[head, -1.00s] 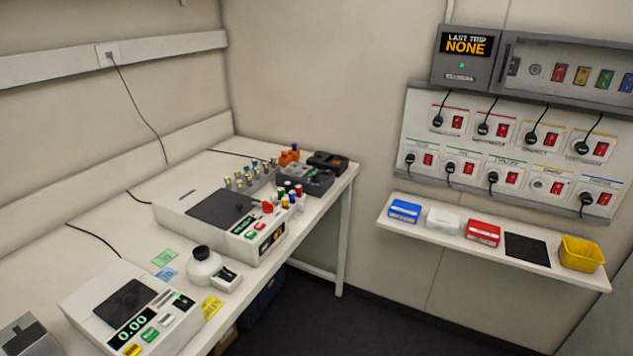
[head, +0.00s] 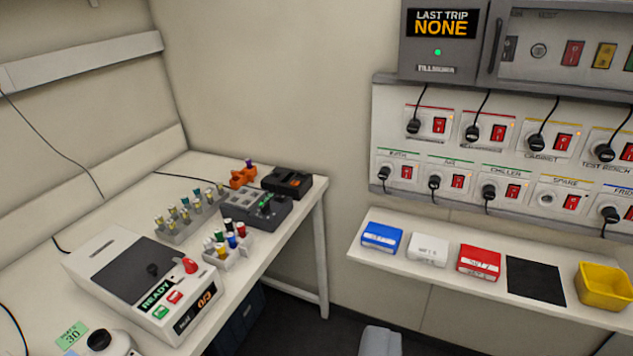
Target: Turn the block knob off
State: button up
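On the bench under the left wall, a dark grey block unit (head: 257,208) with square wells and a small green mark stands near the back right edge. No gripper fingers show. A pale grey piece (head: 381,341) at the bottom edge looks like part of me, but I cannot tell which part. It is well away from the bench units.
A black unit (head: 287,182) and an orange item (head: 243,176) stand behind the block unit. Racks of coloured vials (head: 228,247) stand in front of it. On the right are a wall shelf (head: 440,275) with boxes and a socket panel (head: 455,155). Open floor lies between.

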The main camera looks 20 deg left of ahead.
aim_at(265, 208)
jog(key=u, duration=0.05)
jog(key=i, duration=1.25)
jog(key=u, duration=0.9)
jog(key=i, duration=0.65)
jog(key=u, duration=0.35)
jog(key=k, duration=0.9)
jog(key=u, duration=0.15)
jog(key=i, duration=0.9)
jog(key=z, duration=0.05)
